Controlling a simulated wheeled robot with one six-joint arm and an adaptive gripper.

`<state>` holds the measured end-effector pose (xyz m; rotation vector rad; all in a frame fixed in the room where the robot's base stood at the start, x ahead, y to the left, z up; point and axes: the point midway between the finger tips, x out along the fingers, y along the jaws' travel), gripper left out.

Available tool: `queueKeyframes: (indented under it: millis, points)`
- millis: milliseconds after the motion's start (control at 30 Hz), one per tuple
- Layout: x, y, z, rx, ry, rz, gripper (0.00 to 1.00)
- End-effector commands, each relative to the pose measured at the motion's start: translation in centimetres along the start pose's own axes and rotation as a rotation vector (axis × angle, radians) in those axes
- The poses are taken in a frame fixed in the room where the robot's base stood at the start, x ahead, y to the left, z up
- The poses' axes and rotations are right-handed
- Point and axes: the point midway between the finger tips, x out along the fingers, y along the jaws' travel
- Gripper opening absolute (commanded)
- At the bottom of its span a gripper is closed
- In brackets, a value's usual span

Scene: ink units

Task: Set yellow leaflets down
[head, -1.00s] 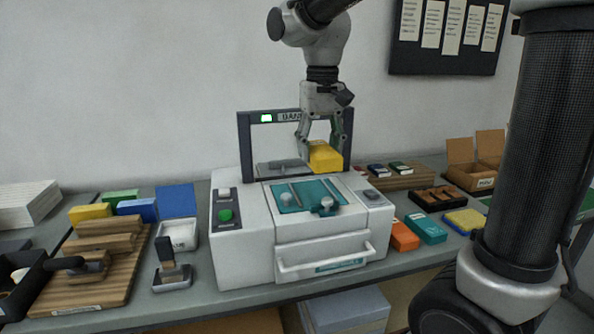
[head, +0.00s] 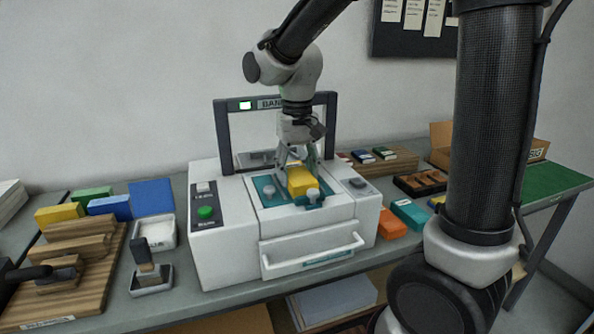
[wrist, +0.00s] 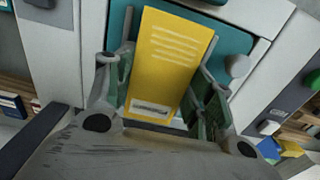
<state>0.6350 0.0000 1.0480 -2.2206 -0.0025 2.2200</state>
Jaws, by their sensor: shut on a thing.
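The yellow leaflets (head: 300,181) are a yellow block at the teal plate (head: 262,190) on top of the white banding machine (head: 235,242). My gripper (head: 300,166) is above the machine with its fingers shut on the leaflets. In the wrist view the leaflets (wrist: 166,62) lie between the two fingers, with printed lines and a label strip facing the camera. The teal plate (wrist: 222,36) shows behind them. I cannot tell whether the leaflets touch the plate.
The machine's dark arch (head: 222,140) stands just behind my gripper. Clamp knobs (head: 313,194) stand close to the leaflets. Orange (head: 391,224) and teal (head: 410,214) packs lie right of the machine. A stamp (head: 147,268) and wooden board (head: 85,285) are on the left.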

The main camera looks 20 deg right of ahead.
Motion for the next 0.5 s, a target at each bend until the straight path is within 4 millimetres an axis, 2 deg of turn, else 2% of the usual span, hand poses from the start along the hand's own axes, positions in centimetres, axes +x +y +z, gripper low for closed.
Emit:
queueKeyframes:
  millis: [267,300,400,500]
  points:
    - [0.2,0.0,0.0,0.0,0.0,0.0,0.26]
    - [0.24,0.0,0.01,0.0,-0.001,0.0,0.57]
    - [0.21,0.0,0.0,0.0,0.0,0.0,0.75]
    - [0.2,0.0,0.0,0.0,0.0,0.0,0.75]
